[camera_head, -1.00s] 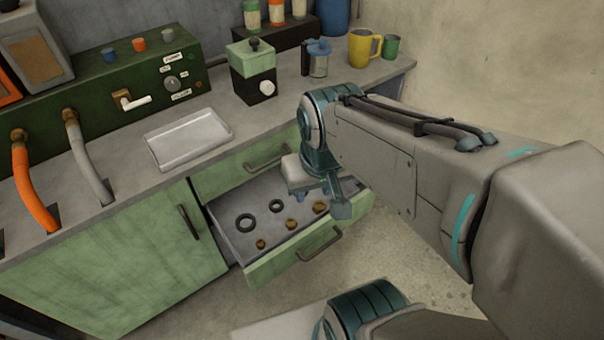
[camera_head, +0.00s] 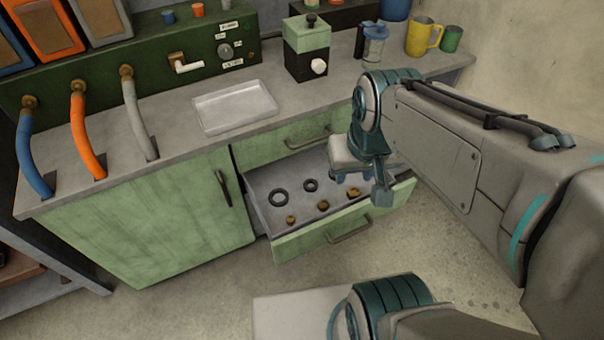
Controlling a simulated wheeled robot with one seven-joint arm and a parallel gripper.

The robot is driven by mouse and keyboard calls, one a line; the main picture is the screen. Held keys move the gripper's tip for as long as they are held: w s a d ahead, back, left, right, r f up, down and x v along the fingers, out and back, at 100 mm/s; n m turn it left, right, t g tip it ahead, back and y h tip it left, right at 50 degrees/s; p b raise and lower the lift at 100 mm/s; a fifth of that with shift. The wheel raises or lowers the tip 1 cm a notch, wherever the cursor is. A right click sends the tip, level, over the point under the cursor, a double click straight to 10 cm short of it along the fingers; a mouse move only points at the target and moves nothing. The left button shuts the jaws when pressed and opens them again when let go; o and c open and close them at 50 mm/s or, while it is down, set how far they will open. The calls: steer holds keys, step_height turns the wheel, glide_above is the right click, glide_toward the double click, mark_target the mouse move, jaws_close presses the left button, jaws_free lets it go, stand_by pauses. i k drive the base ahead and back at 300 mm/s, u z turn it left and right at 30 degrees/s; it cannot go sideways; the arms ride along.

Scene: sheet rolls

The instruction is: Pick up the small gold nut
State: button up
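Three gold nuts lie in a row near the front of the open drawer (camera_head: 262,190). The left one (camera_head: 291,219) looks the smallest, the middle one (camera_head: 323,205) is a bit larger, and the right one (camera_head: 353,192) looks the largest. My gripper (camera_head: 353,178) hangs above the right part of the drawer, behind and above the right nut and to the right of the smallest one.
Two dark rings, a larger (camera_head: 278,198) and a smaller (camera_head: 311,185), lie behind the nuts. The drawer front (camera_head: 320,232) and its handle stick out over open floor. The counter above holds a metal tray (camera_head: 235,107), a green-and-black box (camera_head: 306,50) and a yellow mug (camera_head: 423,37).

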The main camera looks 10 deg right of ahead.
mark_target(289, 220)
steer(key=k, duration=0.5)
steer(key=u, duration=1.45)
steer(key=i, duration=1.15)
steer(key=z, duration=2.05)
